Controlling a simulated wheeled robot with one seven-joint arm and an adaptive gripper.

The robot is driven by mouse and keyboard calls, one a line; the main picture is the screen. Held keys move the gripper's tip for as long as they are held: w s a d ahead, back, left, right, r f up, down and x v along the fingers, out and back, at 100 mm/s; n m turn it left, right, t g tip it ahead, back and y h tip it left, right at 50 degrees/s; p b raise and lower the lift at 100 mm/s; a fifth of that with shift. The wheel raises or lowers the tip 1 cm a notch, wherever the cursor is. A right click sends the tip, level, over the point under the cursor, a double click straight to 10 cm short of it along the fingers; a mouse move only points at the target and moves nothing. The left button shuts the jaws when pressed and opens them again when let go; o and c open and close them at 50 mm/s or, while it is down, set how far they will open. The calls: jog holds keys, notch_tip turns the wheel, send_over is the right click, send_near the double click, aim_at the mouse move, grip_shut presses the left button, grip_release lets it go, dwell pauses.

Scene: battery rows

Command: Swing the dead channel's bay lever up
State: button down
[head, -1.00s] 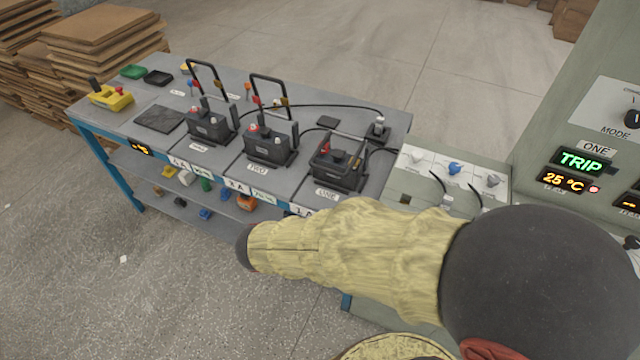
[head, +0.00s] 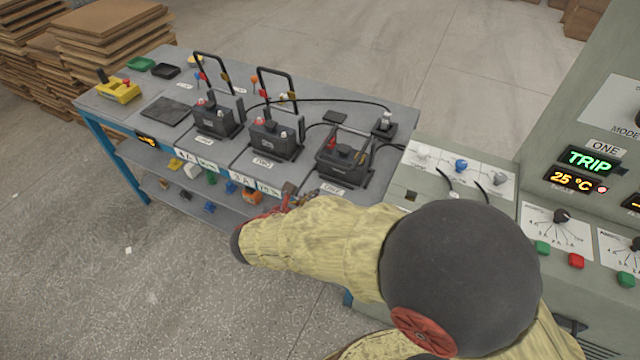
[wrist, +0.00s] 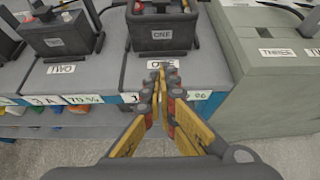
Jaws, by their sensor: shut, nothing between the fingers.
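The bay marked ONE (head: 357,178) is the nearest of three bench bays and holds a dark battery (head: 340,160). No raised lever stands over it; its dark lever bar seems to lie low, though I cannot separate it clearly from the frame. In the wrist view, battery ONE (wrist: 163,34) is straight ahead. My gripper (wrist: 161,68) is shut and empty, its tips before the bay's front edge, over the partly hidden ONE label. In the head view my gripper (head: 290,194) is at the bench's front edge, partly hidden by my sleeved arm. The panel display (head: 590,161) reads TRIP under ONE.
Bay TWO (head: 272,143) and the farther bay (head: 214,122) have black levers standing up. Black cables cross behind the bays. A grey cabinet with knobs (head: 461,166) adjoins the bench on the right. A yellow control box (head: 118,92) sits at the far left.

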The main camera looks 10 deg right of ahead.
jog(key=b+x, duration=0.4)
jog(key=x, duration=0.5)
jog(key=shift+d+f, duration=0.15)
jog(key=shift+f, duration=0.1)
jog(key=r, duration=0.3)
jog(key=shift+w+d+b, duration=0.25)
jog(key=shift+w+b, duration=0.15)
jog(key=shift+w+r, duration=0.1)
jog(key=shift+r, duration=0.45)
jog(key=shift+r, duration=0.1)
jog(key=shift+r+p, duration=0.4)
jog(key=shift+p, duration=0.8)
